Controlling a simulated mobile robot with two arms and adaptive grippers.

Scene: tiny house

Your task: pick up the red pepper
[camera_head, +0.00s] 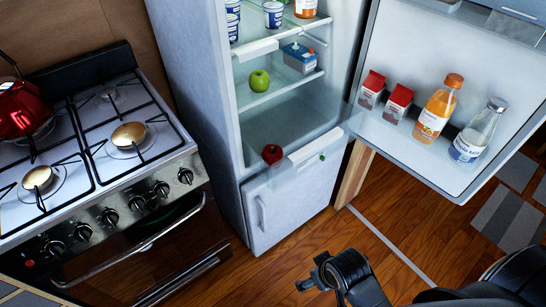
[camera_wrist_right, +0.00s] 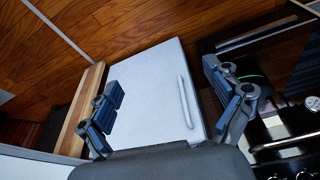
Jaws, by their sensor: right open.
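The red pepper (camera_head: 272,153) is a small dark red shape low in the open fridge (camera_head: 190,80), near the front and just above the white lower door. My right gripper (camera_head: 325,272) is in front of the fridge, below and to the right of the pepper in the head view, clearly apart from it. In the right wrist view the right gripper (camera_wrist_right: 170,105) has its two blue-padded fingers spread wide with nothing between them. Behind them shows the white lower door (camera_wrist_right: 152,88) with its handle. The pepper is not visible there. My left gripper is not in view.
A green apple (camera_head: 259,81) sits on the shelf above the pepper. The open fridge door (camera_head: 455,65) holds an orange bottle (camera_head: 439,108), a milk bottle (camera_head: 478,133) and two red cartons. The stove (camera_head: 100,150) stands left. Wooden floor (camera_head: 310,230) is clear before the fridge.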

